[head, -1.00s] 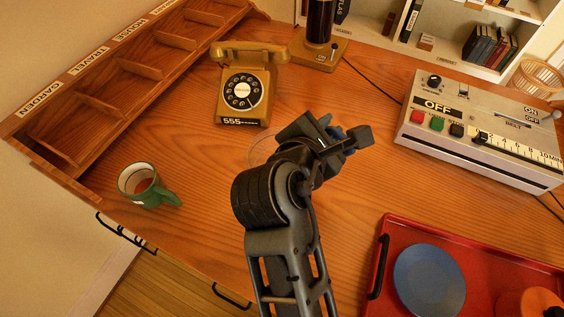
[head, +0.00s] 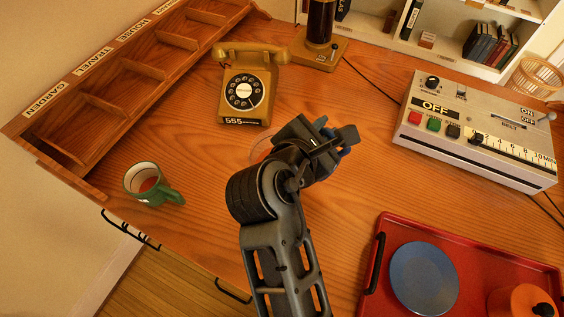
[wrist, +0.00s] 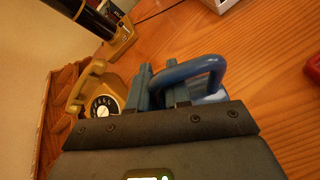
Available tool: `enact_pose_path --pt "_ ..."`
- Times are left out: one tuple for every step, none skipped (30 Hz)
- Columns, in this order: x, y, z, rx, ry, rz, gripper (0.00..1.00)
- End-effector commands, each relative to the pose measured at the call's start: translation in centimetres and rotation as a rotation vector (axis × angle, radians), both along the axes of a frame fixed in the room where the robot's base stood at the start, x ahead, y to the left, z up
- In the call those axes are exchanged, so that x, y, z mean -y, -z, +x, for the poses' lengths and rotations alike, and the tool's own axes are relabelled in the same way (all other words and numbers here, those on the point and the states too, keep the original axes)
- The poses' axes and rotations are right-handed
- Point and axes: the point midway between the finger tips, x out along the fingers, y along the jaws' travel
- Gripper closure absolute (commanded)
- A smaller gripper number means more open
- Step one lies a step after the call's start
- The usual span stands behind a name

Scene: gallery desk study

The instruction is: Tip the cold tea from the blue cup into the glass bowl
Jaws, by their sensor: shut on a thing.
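My gripper (head: 328,140) is over the middle of the desk, shut on the blue cup. Only a small blue part of the cup (head: 345,151) shows behind the fingers in the head view. In the wrist view the cup's looped handle (wrist: 205,63) rises at the fingers, and its body is mostly hidden by the gripper housing. The cup's tilt and its contents cannot be seen. The glass bowl (head: 257,147) is mostly hidden behind my wrist. Only its left rim shows, with a reddish tint inside.
A green cup (head: 166,195) with reddish liquid stands at the desk's left front. A yellow telephone (head: 245,92) is behind the bowl. A control box (head: 475,135) stands at right. A red tray (head: 377,300) with a blue plate (head: 424,278) and an orange pot (head: 522,301) lies front right.

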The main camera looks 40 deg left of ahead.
Motion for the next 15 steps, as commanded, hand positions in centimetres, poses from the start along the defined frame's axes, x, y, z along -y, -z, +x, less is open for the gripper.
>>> enact_pose_path --pt "-0.01 -0.04 0.03 0.001 0.000 0.001 1.00" --pt "0.00 -0.04 0.03 0.001 0.000 0.001 1.00" --pt "-0.01 -0.05 0.02 0.001 0.000 0.001 1.00" --pt "-0.01 -0.05 0.02 0.001 0.000 0.001 1.00" --pt "-0.01 -0.05 0.02 0.001 0.000 0.001 1.00" --pt "-0.01 -0.07 0.03 0.001 0.000 0.001 1.00" --pt "-0.02 -0.09 0.02 0.002 0.000 0.000 1.00" --pt "-0.04 -0.11 0.02 0.002 0.000 -0.001 1.00" --pt "-0.07 -0.15 0.02 0.002 0.000 -0.004 1.00" --pt "-0.10 -0.19 0.02 0.003 0.000 -0.007 1.00" --pt "-0.13 -0.22 0.02 0.004 0.000 -0.011 1.00" --pt "-0.18 -0.27 0.01 0.004 0.000 -0.016 1.00" --pt "-0.22 -0.27 -0.01 0.005 0.000 -0.021 1.00" --pt "-0.27 -0.27 -0.01 0.006 0.000 -0.026 1.00" --pt "-0.33 -0.25 -0.02 0.006 -0.001 -0.033 1.00"
